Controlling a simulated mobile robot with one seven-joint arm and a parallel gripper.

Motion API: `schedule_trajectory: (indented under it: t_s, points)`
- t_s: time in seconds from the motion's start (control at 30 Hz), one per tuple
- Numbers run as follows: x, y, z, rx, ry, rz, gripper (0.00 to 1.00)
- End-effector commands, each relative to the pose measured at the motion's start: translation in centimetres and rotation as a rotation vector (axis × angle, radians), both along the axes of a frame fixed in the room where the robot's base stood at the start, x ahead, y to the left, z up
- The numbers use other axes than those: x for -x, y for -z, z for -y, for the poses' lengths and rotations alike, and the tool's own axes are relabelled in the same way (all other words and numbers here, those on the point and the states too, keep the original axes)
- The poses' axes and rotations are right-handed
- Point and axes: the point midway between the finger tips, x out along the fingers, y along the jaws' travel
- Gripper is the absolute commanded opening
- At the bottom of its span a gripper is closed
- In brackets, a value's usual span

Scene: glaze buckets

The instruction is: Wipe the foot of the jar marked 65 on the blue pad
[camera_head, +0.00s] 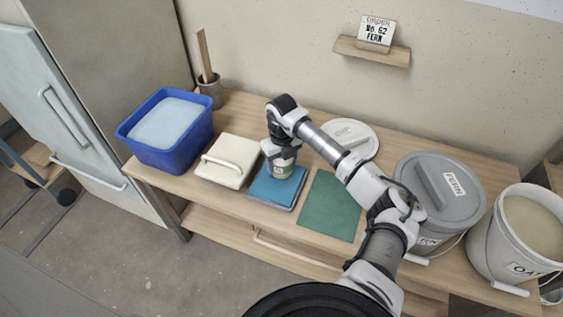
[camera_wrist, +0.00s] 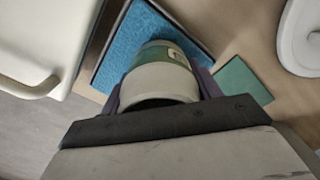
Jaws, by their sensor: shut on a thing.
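The blue pad (camera_head: 268,193) lies in a shallow tray on the table, and it also shows in the wrist view (camera_wrist: 122,48). A small pale jar with a green band (camera_head: 283,171) is upright over the pad's back part. In the wrist view the jar (camera_wrist: 160,82) has a pale label on its green band, too small to read. My gripper (camera_head: 281,158) is shut on the jar from above, with a finger on each side. The jar's foot is at or just above the pad; I cannot tell if it touches.
A lidded cream box (camera_head: 222,171) stands left of the pad, beyond it a blue tub (camera_head: 178,150). A green mat (camera_head: 330,207) lies to the right. A white lid (camera_head: 352,134), a grey bucket marked FERN (camera_head: 415,215) and a bucket marked OAT (camera_head: 497,245) stand further right.

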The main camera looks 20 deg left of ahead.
Motion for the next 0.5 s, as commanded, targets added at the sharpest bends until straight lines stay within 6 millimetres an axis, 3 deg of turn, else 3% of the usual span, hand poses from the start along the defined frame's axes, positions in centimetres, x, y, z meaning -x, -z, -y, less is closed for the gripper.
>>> schedule_trajectory:
  t_s: [0.5]
  points:
    - [4.2,-0.3,-0.1,0.000,-0.002,0.000,0.30]
